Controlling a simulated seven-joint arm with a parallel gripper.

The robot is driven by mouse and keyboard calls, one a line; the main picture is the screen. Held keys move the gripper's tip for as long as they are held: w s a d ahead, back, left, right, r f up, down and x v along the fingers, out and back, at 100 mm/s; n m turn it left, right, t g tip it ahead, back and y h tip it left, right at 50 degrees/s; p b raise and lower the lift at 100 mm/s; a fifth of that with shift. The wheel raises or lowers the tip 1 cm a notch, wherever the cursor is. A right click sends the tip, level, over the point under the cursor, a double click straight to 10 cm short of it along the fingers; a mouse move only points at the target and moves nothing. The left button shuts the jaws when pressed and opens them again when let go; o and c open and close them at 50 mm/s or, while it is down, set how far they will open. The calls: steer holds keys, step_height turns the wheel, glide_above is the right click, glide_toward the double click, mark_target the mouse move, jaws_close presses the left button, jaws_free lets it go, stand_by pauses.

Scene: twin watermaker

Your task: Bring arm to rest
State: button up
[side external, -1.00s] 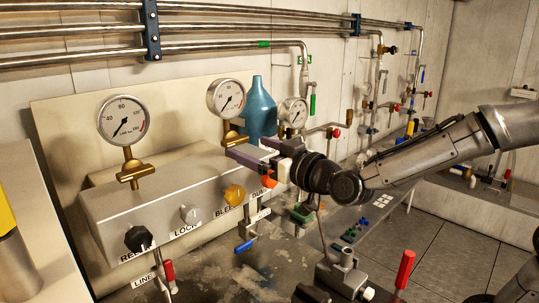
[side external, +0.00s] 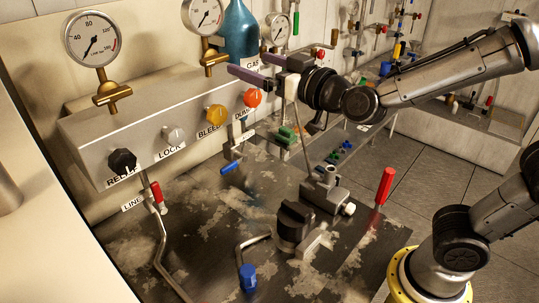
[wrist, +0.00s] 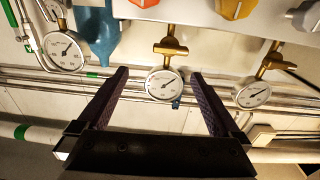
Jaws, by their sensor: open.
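My gripper (side external: 247,63) is open and empty, with two dark purple fingers apart. It is held in the air in front of the panel, above the orange-red DUMP knob (side external: 252,97). In the wrist view my gripper (wrist: 160,73) has its fingers to either side of a round gauge (wrist: 165,84), which stands behind them. The view there is upside down, with the knobs along the top edge. No contact shows between the fingers and anything.
The grey panel box (side external: 150,130) also carries a yellow BLEED knob (side external: 215,115), a grey LOCK knob (side external: 172,134) and a black RELIEF knob (side external: 122,160). A teal bottle (side external: 238,35) stands behind. A red-handled lever (side external: 385,185) rises from the worn bench (side external: 220,215).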

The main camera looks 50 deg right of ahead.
steer(key=s+d+r, duration=0.3)
steer(key=d+r, duration=0.1)
steer(key=s+d+f+g, duration=0.1)
steer(key=s+f+g, duration=0.5)
steer(key=s+f, duration=0.3)
steer(key=s+d+f+g, duration=0.1)
steer(key=s+f+g, duration=0.5)
steer(key=s+f, duration=0.3)
steer(key=s, duration=0.4)
steer(key=shift+s+d+f+g+y, duration=0.15)
steer(key=shift+s+g+y, duration=0.15)
steer(key=shift+s, duration=0.1)
